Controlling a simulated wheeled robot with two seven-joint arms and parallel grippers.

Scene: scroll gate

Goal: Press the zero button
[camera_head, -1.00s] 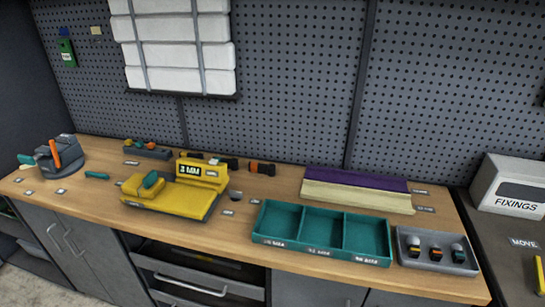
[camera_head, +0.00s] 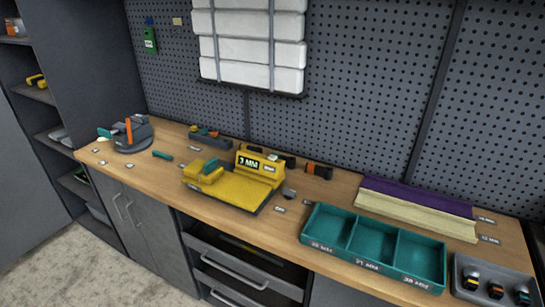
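A yellow measuring device (camera_head: 233,190) with a teal-topped part stands on the wooden workbench, left of the middle. Its upright block has a dark display (camera_head: 249,162) that appears to read 3 MM. A small pale label or button (camera_head: 269,169) is on the block to the right of the display; its writing is too small to read. A small dark knob-like thing (camera_head: 290,193) sits on the bench just right of the device. I cannot tell which part is the zero button. Neither of my grippers is in view.
The workbench (camera_head: 330,189) also carries a teal three-compartment tray (camera_head: 375,239), purple and cream strips (camera_head: 418,208), a grey tray (camera_head: 492,281) with several small items, and a grey holder with an orange tool (camera_head: 129,134) at the left. Pegboard stands behind. Floor (camera_head: 85,262) is clear at lower left.

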